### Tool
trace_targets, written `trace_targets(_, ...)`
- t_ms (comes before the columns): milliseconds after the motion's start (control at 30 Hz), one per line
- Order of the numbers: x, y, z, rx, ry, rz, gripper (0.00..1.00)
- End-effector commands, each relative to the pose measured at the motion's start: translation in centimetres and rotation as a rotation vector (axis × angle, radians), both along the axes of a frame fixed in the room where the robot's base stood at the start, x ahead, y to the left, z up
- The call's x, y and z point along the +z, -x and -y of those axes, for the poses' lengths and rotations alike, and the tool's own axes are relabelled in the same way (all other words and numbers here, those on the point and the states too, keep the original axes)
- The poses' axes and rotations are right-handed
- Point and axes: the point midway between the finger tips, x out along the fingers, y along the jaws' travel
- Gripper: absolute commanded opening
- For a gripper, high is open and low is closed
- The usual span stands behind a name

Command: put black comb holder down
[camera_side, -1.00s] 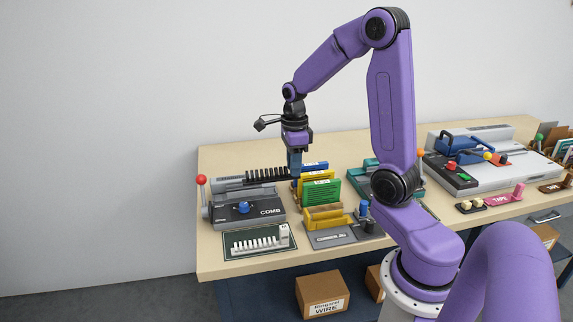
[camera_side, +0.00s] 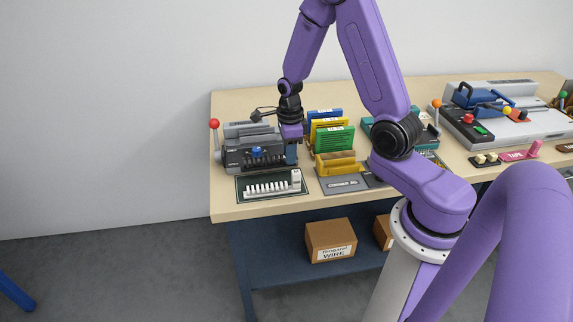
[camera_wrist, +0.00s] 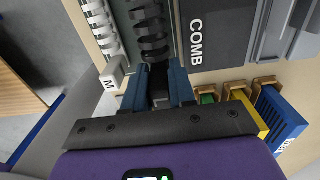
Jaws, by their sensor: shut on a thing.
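My gripper (camera_side: 291,155) is shut on the end of the black comb holder (camera_side: 259,162), a dark bar with a row of black rings. It lies level in front of the grey comb machine (camera_side: 233,160), partly covering its front. In the wrist view the holder (camera_wrist: 150,28) runs away from between my blue fingers (camera_wrist: 158,88), between the white comb holder (camera_wrist: 97,22) and the machine's COMB plate (camera_wrist: 212,38). The white comb holder (camera_side: 272,187) sits on a dark green mat (camera_side: 244,196). I cannot tell whether the black holder touches the mat.
A red-knobbed lever (camera_side: 215,124) stands left of the machine. Green, yellow and blue upright stacks (camera_side: 334,139) and a yellow holder (camera_side: 336,162) are close to my gripper's right. The table's front edge (camera_side: 270,208) lies just before the mat.

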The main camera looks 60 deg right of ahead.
Motion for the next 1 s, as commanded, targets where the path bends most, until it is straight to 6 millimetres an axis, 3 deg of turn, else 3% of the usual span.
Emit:
trace_targets(400,-3.7,0.0,0.0,0.001,-0.001,-0.001,0.0)
trace_targets(867,-4.3,0.0,0.0,0.0,0.0,0.0,0.0)
trace_targets(900,-4.2,0.0,0.0,0.0,0.0,0.001,0.35)
trace_targets(1000,-4.2,0.0,0.0,0.0,0.0,0.001,0.35)
